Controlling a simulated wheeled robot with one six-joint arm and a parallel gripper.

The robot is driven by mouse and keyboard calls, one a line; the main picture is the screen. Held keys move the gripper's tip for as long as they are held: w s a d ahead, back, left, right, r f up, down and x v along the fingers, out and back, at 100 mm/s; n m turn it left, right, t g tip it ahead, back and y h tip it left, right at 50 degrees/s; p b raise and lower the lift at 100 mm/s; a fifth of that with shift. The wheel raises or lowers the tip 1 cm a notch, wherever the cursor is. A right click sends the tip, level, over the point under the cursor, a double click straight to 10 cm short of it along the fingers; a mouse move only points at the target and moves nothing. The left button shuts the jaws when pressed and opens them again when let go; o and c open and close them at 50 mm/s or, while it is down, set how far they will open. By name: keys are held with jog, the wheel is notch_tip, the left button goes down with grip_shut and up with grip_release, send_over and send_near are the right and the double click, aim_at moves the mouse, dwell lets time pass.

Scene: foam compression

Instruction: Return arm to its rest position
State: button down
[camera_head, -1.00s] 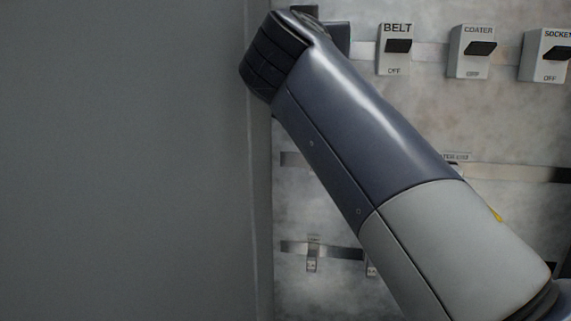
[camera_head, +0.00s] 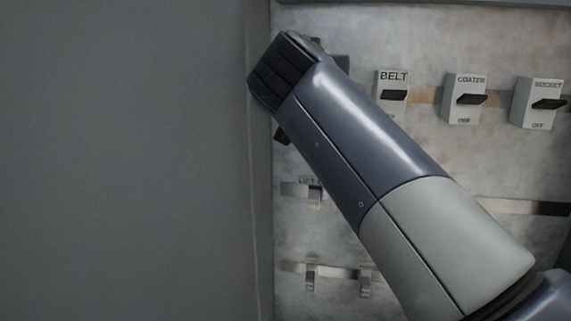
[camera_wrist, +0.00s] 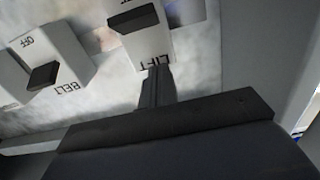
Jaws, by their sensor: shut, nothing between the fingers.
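My arm (camera_head: 385,165) crosses the head view from lower right to upper left, in front of a panel of switches. In the wrist view my gripper (camera_wrist: 156,82) points at the panel, its narrow dark fingers together and empty. The fingertips appear beside the lower end of the LIFT switch (camera_wrist: 150,48); whether they touch it I cannot tell.
The BELT switch (camera_head: 392,90), COATER switch (camera_head: 463,100) and SOCKET switch (camera_head: 537,104) line the panel (camera_head: 420,30). Metal clips (camera_head: 311,272) sit lower on it. A plain grey wall surface (camera_head: 120,160) fills the left side.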

jog(key=shift+w+d+r+g+p, duration=0.15)
jog(key=shift+r+g+p, duration=0.4)
jog(key=shift+p, duration=1.2)
jog(key=shift+w+r+g+p, duration=0.2)
jog(key=shift+r+p, duration=0.6)
jog(key=shift+p, duration=0.9)
jog(key=f+b+v, duration=0.1)
jog(key=b+v, duration=0.1)
jog(key=v, duration=0.5)
jog(key=shift+r, duration=0.4)
jog(key=shift+d, duration=0.1)
